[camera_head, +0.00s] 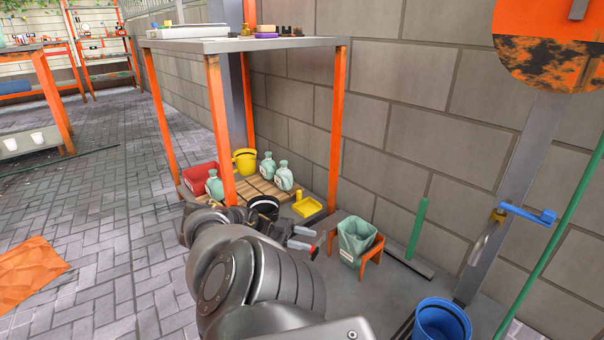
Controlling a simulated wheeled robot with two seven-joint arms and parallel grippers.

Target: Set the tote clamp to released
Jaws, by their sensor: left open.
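A pale green tote (352,246) with a small label stands at the lower middle, in front of the wall, held in or set against a low orange frame (371,250). I cannot make out a separate clamp or its setting; the orange frame is the only clamp-like part at the tote. My left gripper (312,243) is open, just left of the tote, with red on its fingers. It looks empty, and I cannot tell whether it touches the frame. My left arm hides part of the floor before it. My right gripper is not in view.
An orange-legged table (240,44) stands behind my arm, with a black bucket (264,206), bottles (283,176) and a yellow dustpan (307,205) below. A green-handled broom (418,228), blue bucket (442,322) and blue-handled tap (528,214) are to the right.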

